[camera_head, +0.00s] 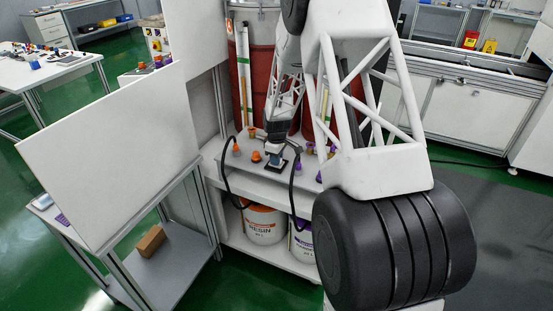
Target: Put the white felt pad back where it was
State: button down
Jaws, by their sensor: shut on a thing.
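My gripper (274,155) points down at the end of my white truss arm, low over the white shelf of the resin station. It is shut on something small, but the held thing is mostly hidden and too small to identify. A dark, flat piece shows right at the fingertips; I cannot tell whether it touches the shelf. I cannot make out the white felt pad for certain in this view.
Orange-topped fittings (256,156) stand left of my gripper and purple ones (298,168) right. Black hoses (224,172) loop beside them. A resin bucket (264,224) stands below. A large white panel (112,150) blocks the left. A cardboard box (150,240) lies on a lower shelf.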

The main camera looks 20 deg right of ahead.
jog(key=shift+f, duration=0.1)
jog(key=c, duration=1)
grip_release()
notch_tip(320, 180, up, 12)
jog(key=shift+r, duration=0.15)
dwell(0.5)
